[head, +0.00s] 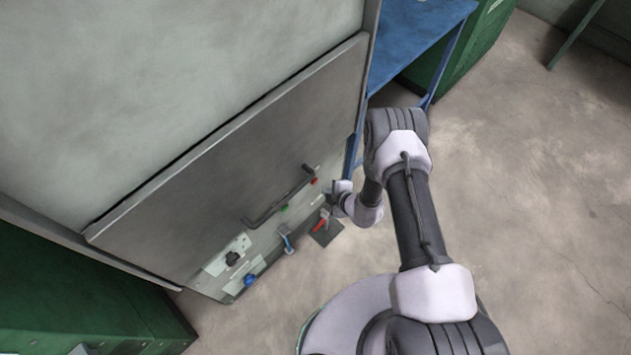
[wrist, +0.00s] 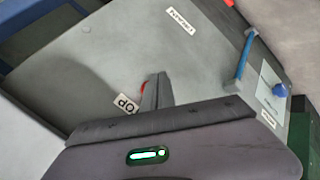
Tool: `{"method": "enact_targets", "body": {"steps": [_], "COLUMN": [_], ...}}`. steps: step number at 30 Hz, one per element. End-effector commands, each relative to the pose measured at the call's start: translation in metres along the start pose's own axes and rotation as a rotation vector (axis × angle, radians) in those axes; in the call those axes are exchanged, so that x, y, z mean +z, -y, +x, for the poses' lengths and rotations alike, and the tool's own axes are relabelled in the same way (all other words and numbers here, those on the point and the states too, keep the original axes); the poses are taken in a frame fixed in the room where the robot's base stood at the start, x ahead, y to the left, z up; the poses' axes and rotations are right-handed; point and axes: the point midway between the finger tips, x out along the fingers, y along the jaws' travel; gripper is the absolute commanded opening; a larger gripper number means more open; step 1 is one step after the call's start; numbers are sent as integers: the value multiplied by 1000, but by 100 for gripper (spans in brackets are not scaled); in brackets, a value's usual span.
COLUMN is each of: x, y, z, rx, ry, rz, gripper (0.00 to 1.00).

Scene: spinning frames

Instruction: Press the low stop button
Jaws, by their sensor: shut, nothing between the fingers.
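The red stop button (wrist: 143,88) shows in the wrist view as a small red edge beside my fingers. A white label (wrist: 126,103) next to it shows the letters "OP"; the rest is hidden. My gripper (wrist: 157,77) is shut and empty, its fingertips close to the button and covering most of it. I cannot tell whether they touch. In the head view my gripper (head: 329,206) is at the lower right of the machine's panel. A small red part (head: 314,181) shows above it there; I cannot tell whether it is the same button.
The panel also carries a green button (head: 284,208), a dark bar handle (head: 278,197), a red lever (head: 320,225), a blue lever (head: 288,243), a blue knob (head: 250,280) and a black knob (head: 232,258). A blue table (head: 410,35) stands behind. Floor at right is clear.

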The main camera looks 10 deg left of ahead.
Motion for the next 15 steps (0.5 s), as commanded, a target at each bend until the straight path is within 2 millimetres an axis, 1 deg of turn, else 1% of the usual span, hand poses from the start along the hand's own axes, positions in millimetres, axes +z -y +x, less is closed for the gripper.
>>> {"method": "enact_targets", "body": {"steps": [9,15], "x": [16,20], "y": [16,20], "z": [-23,-28], "rx": [0,0], "ry": [1,0], "rz": [1,0], "gripper": [0,0]}}
